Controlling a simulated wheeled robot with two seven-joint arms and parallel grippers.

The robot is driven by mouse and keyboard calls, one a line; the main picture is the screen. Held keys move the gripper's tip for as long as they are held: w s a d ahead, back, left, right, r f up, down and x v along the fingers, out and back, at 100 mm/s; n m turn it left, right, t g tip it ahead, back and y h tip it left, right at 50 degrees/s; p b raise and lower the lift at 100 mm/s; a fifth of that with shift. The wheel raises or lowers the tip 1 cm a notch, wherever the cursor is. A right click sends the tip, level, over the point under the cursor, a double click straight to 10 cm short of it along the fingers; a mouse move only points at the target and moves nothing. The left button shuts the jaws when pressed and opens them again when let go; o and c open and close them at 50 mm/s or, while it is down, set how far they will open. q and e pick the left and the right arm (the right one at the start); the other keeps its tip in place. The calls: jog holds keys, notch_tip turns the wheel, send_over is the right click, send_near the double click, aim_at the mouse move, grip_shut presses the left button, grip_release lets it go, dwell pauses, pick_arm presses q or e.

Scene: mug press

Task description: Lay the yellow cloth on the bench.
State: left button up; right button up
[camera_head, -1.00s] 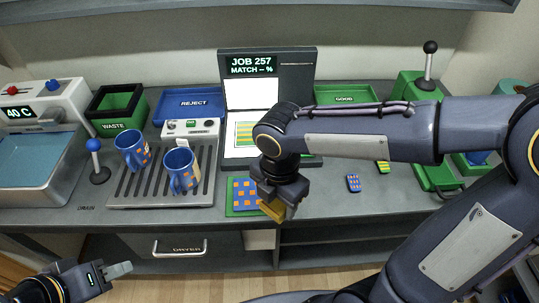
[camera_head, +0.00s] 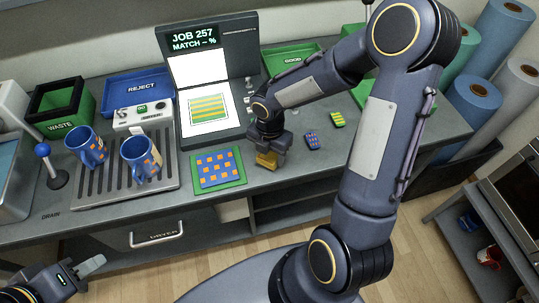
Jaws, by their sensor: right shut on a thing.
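The yellow cloth (camera_head: 266,161) is a small bunched patch at the fingertips of my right gripper (camera_head: 267,153). My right gripper is shut on it, pointing down over the bench (camera_head: 283,180), just right of the green mat with the blue and orange checked piece. I cannot tell whether the cloth touches the bench top. Part of the cloth is hidden by the fingers. My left gripper (camera_head: 92,265) is low at the left, in front of the bench and away from the cloth; its finger gap is not clear.
The green mat (camera_head: 197,187) lies left of my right gripper. Small blue-orange (camera_head: 312,140) and yellow-green (camera_head: 337,120) pieces lie to its right. Two blue mugs (camera_head: 139,160) stand on the drain rack (camera_head: 110,199). The inspection stand (camera_head: 243,43) is behind. Bare bench lies around the gripper.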

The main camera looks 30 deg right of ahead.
jog(key=shift+f, duration=0.7)
jog(key=shift+f, duration=0.25)
jog(key=o, duration=0.9)
jog(key=shift+r, duration=0.1)
